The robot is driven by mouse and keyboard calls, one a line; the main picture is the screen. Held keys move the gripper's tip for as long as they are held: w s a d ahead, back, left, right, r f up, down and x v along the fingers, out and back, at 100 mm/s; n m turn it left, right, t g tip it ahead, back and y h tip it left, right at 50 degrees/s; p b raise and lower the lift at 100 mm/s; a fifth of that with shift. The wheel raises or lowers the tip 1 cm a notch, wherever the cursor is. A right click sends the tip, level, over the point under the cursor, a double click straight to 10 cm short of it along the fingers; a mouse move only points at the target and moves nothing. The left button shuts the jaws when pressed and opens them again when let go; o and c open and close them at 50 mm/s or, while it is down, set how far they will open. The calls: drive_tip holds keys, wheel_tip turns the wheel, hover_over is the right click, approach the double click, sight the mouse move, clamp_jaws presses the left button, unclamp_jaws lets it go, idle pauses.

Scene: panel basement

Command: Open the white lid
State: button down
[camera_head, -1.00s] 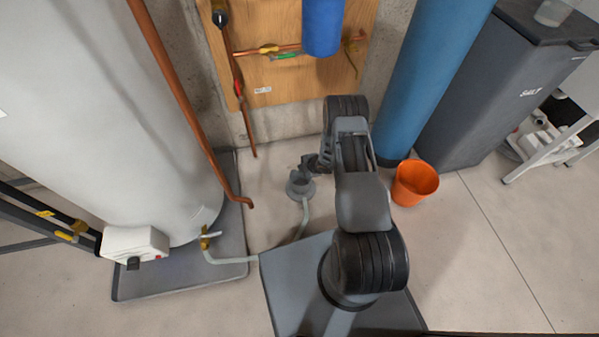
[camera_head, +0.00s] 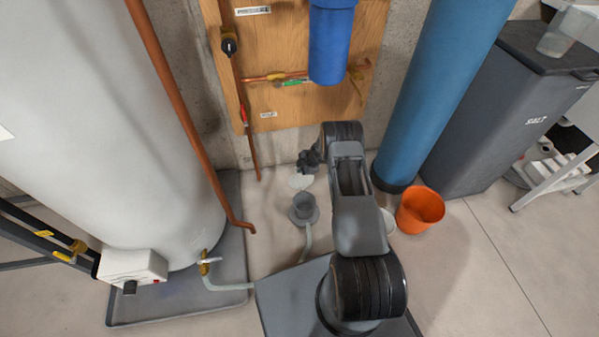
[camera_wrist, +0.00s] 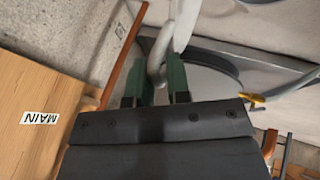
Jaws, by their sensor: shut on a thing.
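In the head view my gripper (camera_head: 308,162) is beyond a grey round floor cup (camera_head: 303,213), whose top is open. A small white lid-like piece (camera_head: 300,181) shows just below the fingers, clear of the cup's mouth in the picture. In the wrist view the two green fingers of my gripper (camera_wrist: 156,80) are closed around a pale, curved piece (camera_wrist: 157,60), which seems to be part of the white lid. Most of the lid's shape is hidden there. I cannot tell its height above the floor.
A copper pipe (camera_head: 190,110) and the white tank (camera_head: 90,130) stand at left. A wooden panel (camera_head: 290,105) with a blue filter (camera_head: 332,45) is behind. A blue cylinder (camera_head: 435,100) and an orange bucket (camera_head: 420,209) stand at right. A pale hose (camera_head: 305,245) runs from the cup.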

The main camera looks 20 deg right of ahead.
drive_tip(key=shift+w+f, duration=0.2)
drive_tip(key=shift+w, duration=0.7)
drive_tip(key=shift+a, duration=0.1)
drive_tip(key=c, duration=1.3)
unclamp_jaws()
drive_tip(key=shift+w+a, duration=0.1)
drive_tip(key=shift+o, duration=0.4)
drive_tip(key=shift+d, duration=0.25)
drive_tip(key=p+v, duration=0.5)
drive_tip(key=v, duration=0.9)
